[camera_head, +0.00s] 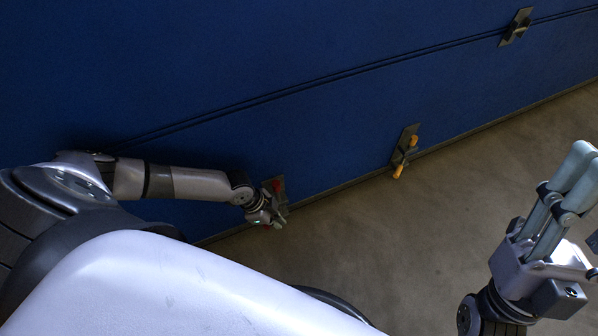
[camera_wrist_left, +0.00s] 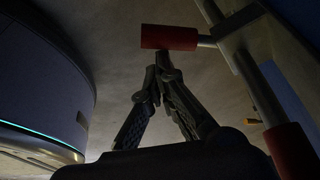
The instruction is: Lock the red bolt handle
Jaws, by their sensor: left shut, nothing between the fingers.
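The red bolt handle (camera_head: 276,184) is on a metal plate low on the blue panel, partly hidden by my left gripper. In the left wrist view, one red grip (camera_wrist_left: 169,37) sticks out sideways on a thin rod from a metal bar, and a second red grip (camera_wrist_left: 292,150) is at lower right. My left gripper (camera_head: 279,222) is at the handle. In the wrist view its fingers (camera_wrist_left: 160,62) meet at the tips, empty, just below the upper red grip; I cannot tell whether they touch it. My right gripper (camera_head: 582,160) is at the right, away from the panel; its opening is unclear.
A bolt with orange grips (camera_head: 405,157) is on the panel's lower edge, right of the red one. Another metal latch (camera_head: 516,27) is at upper right, on the panel's long seam. The concrete floor (camera_head: 400,240) below the panel is clear.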

